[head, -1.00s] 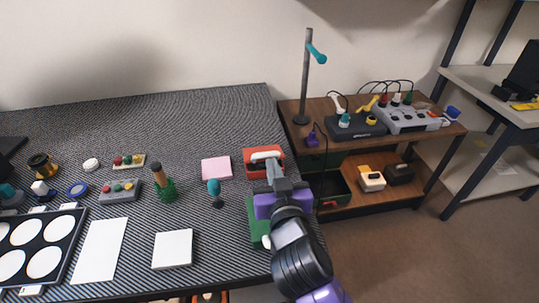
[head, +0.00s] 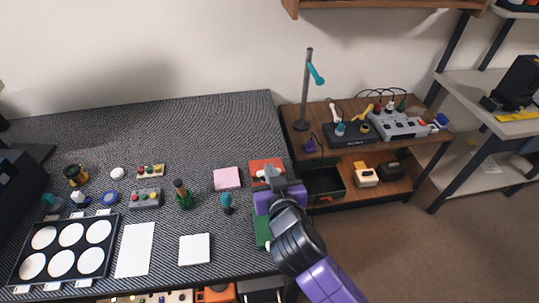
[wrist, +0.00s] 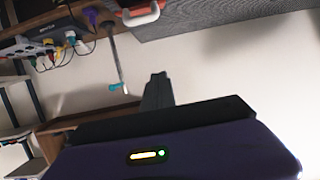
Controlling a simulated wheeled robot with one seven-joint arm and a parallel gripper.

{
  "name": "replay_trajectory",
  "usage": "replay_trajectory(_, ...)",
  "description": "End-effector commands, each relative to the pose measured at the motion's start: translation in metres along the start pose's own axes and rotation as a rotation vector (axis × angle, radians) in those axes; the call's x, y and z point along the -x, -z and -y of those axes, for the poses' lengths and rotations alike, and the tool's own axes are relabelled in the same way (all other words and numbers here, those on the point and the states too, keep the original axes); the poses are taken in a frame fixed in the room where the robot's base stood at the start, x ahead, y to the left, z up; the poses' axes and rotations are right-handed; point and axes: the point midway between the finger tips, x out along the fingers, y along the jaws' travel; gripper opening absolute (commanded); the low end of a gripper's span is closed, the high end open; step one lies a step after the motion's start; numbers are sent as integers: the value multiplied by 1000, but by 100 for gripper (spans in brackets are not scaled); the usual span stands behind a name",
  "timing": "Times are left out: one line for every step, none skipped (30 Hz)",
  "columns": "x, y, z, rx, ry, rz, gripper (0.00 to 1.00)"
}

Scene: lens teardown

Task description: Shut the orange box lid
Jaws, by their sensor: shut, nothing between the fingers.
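An orange-red box (head: 260,165) with a white handle (head: 268,174) sits near the back right edge of the dark striped table. In the wrist view, part of the box (wrist: 124,18) and its white handle (wrist: 141,17) show at the top edge. My gripper (head: 273,179) is shut and empty, in front of the box and close to its handle in the head view. The wrist view shows the closed fingers (wrist: 158,78) apart from the box. My gripper hides part of the box, and I cannot tell how far its lid stands open.
A green box (head: 262,230) stands beside my arm at the table's right edge. A pink pad (head: 227,178) and a teal-headed item (head: 227,200) lie to the left. A wooden shelf unit (head: 385,150) with a lamp stand (head: 305,90) is to the right.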

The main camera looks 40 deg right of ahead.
Motion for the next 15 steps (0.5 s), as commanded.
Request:
replay_trajectory(1,4,-3,-2,-5,19,0)
replay_trajectory(0,2,-4,-4,-9,28,0)
replay_trajectory(-3,-4,-8,-9,-16,48,0)
replay_trajectory(-5,-8,-10,-14,-21,59,0)
replay_trajectory(-8,-16,-13,-20,-28,70,0)
replay_trajectory(-10,-20,-13,-26,-29,81,0)
replay_trajectory(-12,-21,-13,-29,-30,84,0)
replay_trajectory(-14,-21,-13,-31,-30,85,0)
replay_trajectory(-18,-20,-14,-32,-31,84,0)
replay_trajectory(-21,-21,-14,-31,-31,85,0)
replay_trajectory(-26,-21,-14,-31,-31,84,0)
replay_trajectory(-32,-21,-14,-31,-31,83,0)
replay_trajectory(-37,-21,-14,-31,-32,84,0)
replay_trajectory(-43,-21,-15,-30,-33,84,0)
replay_trajectory(-51,-22,-15,-30,-32,83,0)
